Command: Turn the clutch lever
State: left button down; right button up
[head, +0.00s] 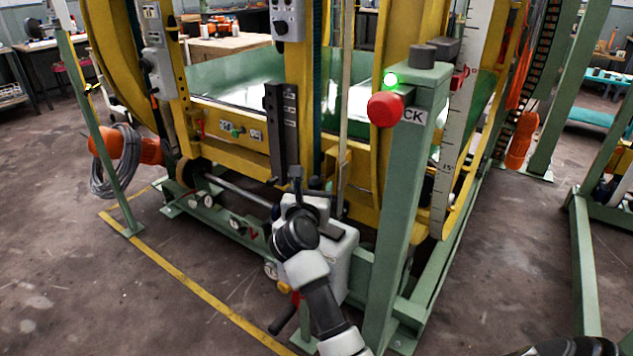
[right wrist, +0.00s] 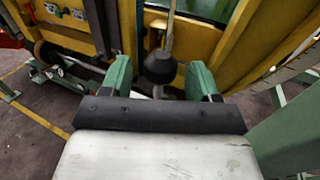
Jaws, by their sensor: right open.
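A dark rounded knob (right wrist: 160,68) with a pale rod behind or above it shows in the right wrist view; it may be the clutch lever's end, but I cannot tell for certain. My right gripper (right wrist: 161,78) is open, with one green finger on each side of the knob and gaps on both sides. I cannot tell how deep the knob lies between the fingers. In the head view the right gripper (head: 300,195) is in front of the yellow frame, above a grey housing (head: 345,262); its fingertips are hard to make out. My left gripper is out of view.
A green post (head: 400,210) with a red button (head: 385,110) and a lit green lamp (head: 390,79) stands close right of my arm. A black handle (head: 283,318) sticks out low beside the housing. The yellow ring (head: 110,60) rises at left.

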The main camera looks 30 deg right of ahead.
jog(key=shift+x, duration=1.8)
grip_shut()
